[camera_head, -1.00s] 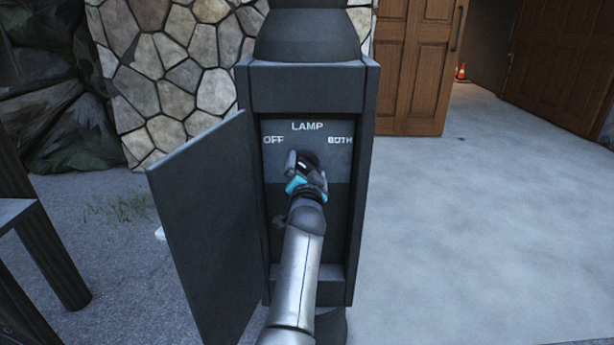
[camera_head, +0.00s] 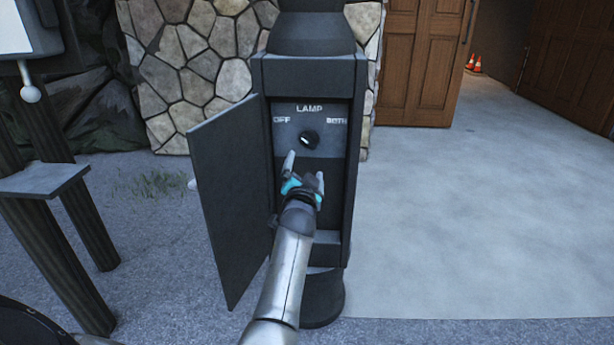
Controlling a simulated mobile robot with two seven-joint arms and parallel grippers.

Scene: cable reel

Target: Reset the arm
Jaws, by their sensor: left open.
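My left gripper (camera_head: 305,174) is in front of the open lamp box, a little below the dark round knob (camera_head: 309,139). Its two fingers are spread apart with nothing between them, and it appears clear of the knob. The knob has a light pointer mark and sits under the word LAMP, between the labels OFF and BOTH, on a grey panel (camera_head: 341,145). My left arm comes up from the bottom of the view and covers part of the box's lower inside. My right gripper is not in view.
The box's dark door (camera_head: 232,200) hangs open to the left. A dark post with a small grey shelf (camera_head: 45,181) stands at far left. A stone wall (camera_head: 200,60) and wooden doors (camera_head: 421,65) are behind. The pale floor (camera_head: 470,220) at right is clear.

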